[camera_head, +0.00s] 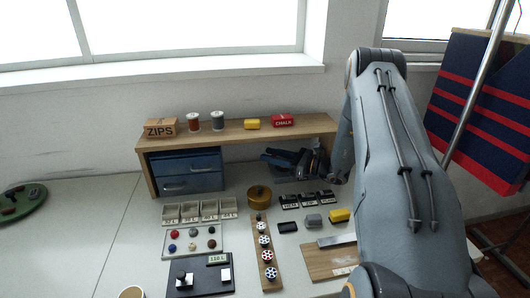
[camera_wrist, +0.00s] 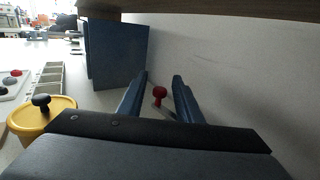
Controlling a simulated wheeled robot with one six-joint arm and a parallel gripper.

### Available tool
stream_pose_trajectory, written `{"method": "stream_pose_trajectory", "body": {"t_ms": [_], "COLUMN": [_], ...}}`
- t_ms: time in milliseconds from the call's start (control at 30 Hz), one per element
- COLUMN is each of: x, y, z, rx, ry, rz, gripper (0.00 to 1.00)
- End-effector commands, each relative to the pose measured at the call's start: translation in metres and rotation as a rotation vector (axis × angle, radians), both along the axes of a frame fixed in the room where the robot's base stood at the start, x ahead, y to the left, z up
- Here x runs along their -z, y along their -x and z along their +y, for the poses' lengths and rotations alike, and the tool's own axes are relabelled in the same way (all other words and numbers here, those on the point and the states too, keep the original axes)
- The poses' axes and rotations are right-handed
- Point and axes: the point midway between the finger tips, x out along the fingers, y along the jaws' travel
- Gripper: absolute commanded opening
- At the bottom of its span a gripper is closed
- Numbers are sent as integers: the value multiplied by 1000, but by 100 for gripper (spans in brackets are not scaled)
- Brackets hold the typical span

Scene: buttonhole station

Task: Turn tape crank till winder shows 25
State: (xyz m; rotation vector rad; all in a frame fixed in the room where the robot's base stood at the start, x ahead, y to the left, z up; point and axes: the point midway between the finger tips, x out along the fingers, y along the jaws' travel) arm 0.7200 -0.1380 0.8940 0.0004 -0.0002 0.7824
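My gripper (camera_head: 285,159) reaches under the wooden shelf, right of the blue drawers. In the wrist view my gripper (camera_wrist: 161,76) is open, with its two blue fingers apart. A red knob (camera_wrist: 159,92) on a pale metal arm, which looks like the crank handle, shows between the fingers with space on both sides. Whether it lies level with the fingertips or beyond them I cannot tell. The winder's body and any number on it are hidden from the head view behind my gripper, and I cannot make them out in the wrist view.
The shelf (camera_head: 237,132) passes close above my gripper. The blue drawer unit (camera_head: 187,172) stands left. A yellow round pot (camera_head: 259,197) with a dark knob stands in front. Black labelled blocks (camera_head: 307,200) lie near my wrist. A small display box (camera_head: 217,260) stands at the front.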

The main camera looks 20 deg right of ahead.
Motion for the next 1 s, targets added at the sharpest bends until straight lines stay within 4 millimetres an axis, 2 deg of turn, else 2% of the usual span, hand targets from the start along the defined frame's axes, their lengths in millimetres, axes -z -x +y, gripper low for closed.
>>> {"method": "stream_pose_trajectory", "body": {"t_ms": [200, 567, 767, 1000], "x": [-1, 0, 0, 0], "y": [-18, -22, -22, -22], "z": [17, 18, 18, 18], "rx": [0, 5, 5, 15], "ry": [1, 1, 1, 0], "rz": [1, 1, 1, 0], "gripper": [32, 32, 0, 0]}}
